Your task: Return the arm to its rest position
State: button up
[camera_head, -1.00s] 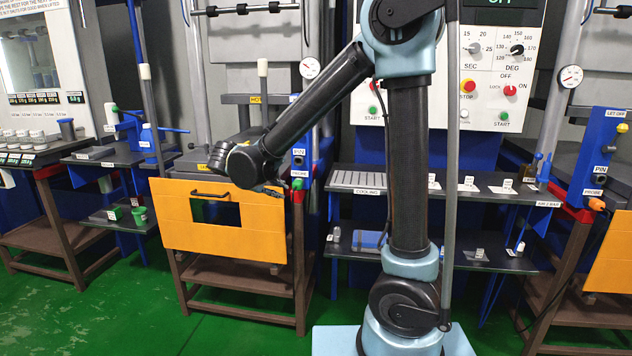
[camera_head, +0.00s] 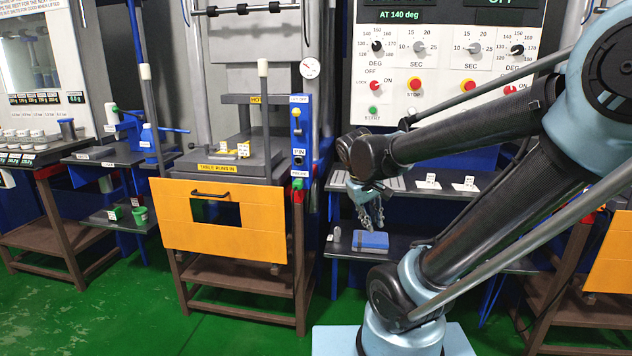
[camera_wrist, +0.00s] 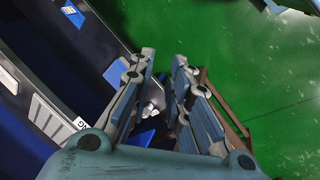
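My arm stretches from the base at lower right in the head view, its elbow high at the right edge and its forearm reaching left. My gripper (camera_head: 372,216) hangs fingers down in front of the middle shelf unit, above a blue pad (camera_head: 370,241) on the lower shelf. In the wrist view my gripper (camera_wrist: 162,85) shows its two fingers apart with nothing held between them. Floor and shelf parts show past the fingertips.
An orange guard (camera_head: 222,245) fronts the press on the left, its table (camera_head: 210,163) above. A two-tier shelf (camera_head: 350,180) stands behind my gripper. A control panel (camera_head: 450,60) is above it. Green floor (camera_head: 130,310) is clear at front left.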

jog(key=s+d+f+m+y, duration=0.3)
jog(key=s+f, duration=0.3)
jog(key=s, duration=0.4)
jog(key=shift+s+f+m, duration=0.25)
jog(key=shift+s+m, duration=0.1)
jog(key=shift+m, duration=0.35)
jog(key=shift+w+f, duration=0.2)
jog(key=shift+w, duration=0.25)
